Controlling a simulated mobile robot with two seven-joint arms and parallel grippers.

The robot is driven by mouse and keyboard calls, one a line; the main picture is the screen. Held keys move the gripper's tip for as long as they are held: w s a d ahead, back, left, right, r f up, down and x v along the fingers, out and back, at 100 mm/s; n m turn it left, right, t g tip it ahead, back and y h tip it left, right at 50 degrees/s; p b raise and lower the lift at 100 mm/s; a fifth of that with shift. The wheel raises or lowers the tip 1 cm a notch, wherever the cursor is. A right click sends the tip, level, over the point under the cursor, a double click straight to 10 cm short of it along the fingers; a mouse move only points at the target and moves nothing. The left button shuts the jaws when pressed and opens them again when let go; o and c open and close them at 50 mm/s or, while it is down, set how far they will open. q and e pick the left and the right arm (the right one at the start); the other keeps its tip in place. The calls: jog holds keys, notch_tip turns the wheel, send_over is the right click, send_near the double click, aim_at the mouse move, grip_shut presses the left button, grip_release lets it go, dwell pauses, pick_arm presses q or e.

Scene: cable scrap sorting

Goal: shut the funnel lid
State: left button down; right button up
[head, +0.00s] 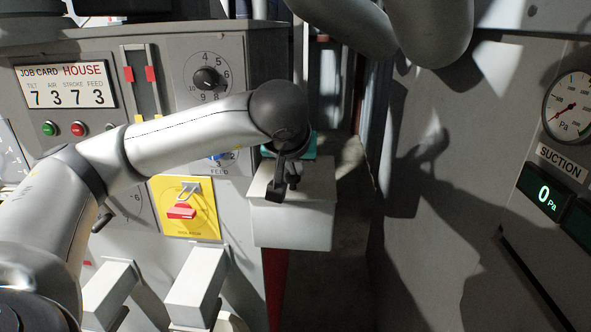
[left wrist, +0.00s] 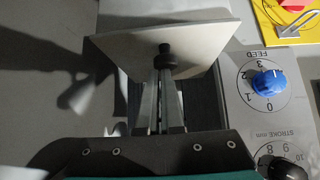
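The funnel lid (left wrist: 130,48) is a pale flat panel with a black knob (left wrist: 167,50). In the left wrist view it lies at a slant, with the dark ribbed inside of the funnel (left wrist: 205,100) showing below and beside it. My left gripper (left wrist: 163,75) has its two fingers close together at the knob's stem and looks shut on it. In the head view my left gripper (head: 283,185) points down over the pale funnel box (head: 292,228). The fingertips are small and dark there, and the lid's tilt is hard to tell. My right gripper is out of view.
The machine panel with dials, a job card (head: 66,86) and a yellow isolator plate (head: 185,208) stands left of the funnel. Two pale chutes (head: 198,288) stick out below. A grey wall with a suction gauge (head: 570,107) stands at the right, with a narrow floor gap between.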

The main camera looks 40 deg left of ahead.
pick_arm(q)
jog(key=shift+s+d+f+g, duration=0.15)
jog(key=shift+s+f+g, duration=0.1)
jog(key=shift+f, duration=0.5)
jog(key=shift+s+d+f+g, duration=0.15)
jog(key=shift+s+f+g, duration=0.1)
jog(key=shift+f, duration=0.45)
jog(key=shift+t, duration=0.4)
jog(key=r+p, duration=0.1)
jog(key=r, duration=0.1)
jog(key=r+p, duration=0.1)
jog(key=r, duration=0.1)
jog(key=w+r+p, duration=0.1)
jog(key=r, duration=0.2)
jog(key=shift+a, duration=0.2)
jog(key=b, duration=0.2)
send_near(296, 190)
jog(key=s+d, duration=0.2)
jog(key=shift+s+d+f+b, duration=0.2)
jog(key=shift+s+b, duration=0.2)
jog(key=shift+s, duration=0.2)
